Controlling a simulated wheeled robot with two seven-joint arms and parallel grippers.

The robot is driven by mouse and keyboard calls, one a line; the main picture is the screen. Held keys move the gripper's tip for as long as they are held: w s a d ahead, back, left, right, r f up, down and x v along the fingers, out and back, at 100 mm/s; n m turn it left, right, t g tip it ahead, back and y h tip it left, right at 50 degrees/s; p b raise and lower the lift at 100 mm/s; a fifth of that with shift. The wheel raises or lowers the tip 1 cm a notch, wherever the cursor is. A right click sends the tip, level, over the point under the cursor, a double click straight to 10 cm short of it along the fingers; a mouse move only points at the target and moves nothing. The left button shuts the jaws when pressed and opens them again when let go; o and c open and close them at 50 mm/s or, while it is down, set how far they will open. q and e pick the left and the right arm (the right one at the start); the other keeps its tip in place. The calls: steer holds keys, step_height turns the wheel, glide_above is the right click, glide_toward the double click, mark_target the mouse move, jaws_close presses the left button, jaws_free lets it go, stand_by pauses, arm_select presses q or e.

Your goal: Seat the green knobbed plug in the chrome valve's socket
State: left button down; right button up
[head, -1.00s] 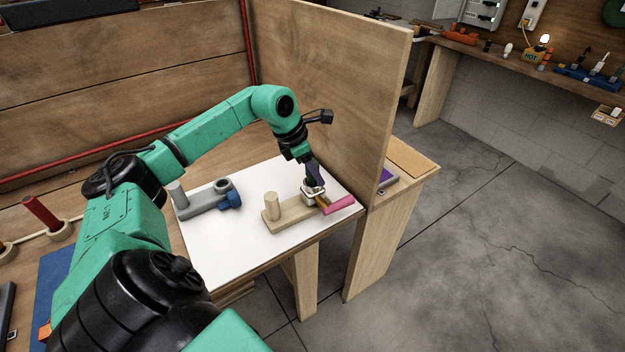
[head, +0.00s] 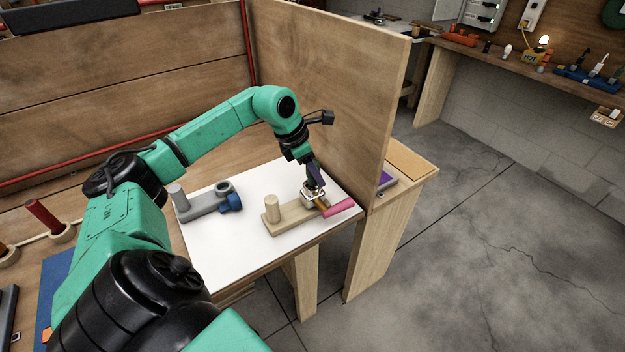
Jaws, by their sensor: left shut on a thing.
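My left gripper (head: 314,184) points down at the right end of a pale wooden block (head: 287,222) on the white board. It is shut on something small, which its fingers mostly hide. A small chrome fitting (head: 309,197), apparently the valve, sits on that end of the block, right under the fingertips. I cannot make out its socket. A pink handle (head: 340,207) sticks out to the right of it. I cannot pick out the green knobbed plug; whether it is between the fingers or in the socket does not show. My right gripper is not in view.
A wooden peg (head: 272,206) stands on the block's left end. A grey fixture with a blue part (head: 231,203) lies to the left on the white board (head: 215,262). A tall wooden panel (head: 335,85) rises close behind and right of my gripper.

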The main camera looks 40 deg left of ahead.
arm_select(q)
steer(key=shift+s+f+b, duration=0.1)
steer(key=shift+f+b, duration=0.4)
steer(key=shift+f, duration=0.05)
stand_by(0.7)
steer(key=shift+c, duration=1.9)
jaws_free()
steer(key=shift+f, duration=0.1)
steer(key=shift+s, duration=0.1)
steer(key=shift+c, duration=1)
steer(key=shift+f, duration=0.1)
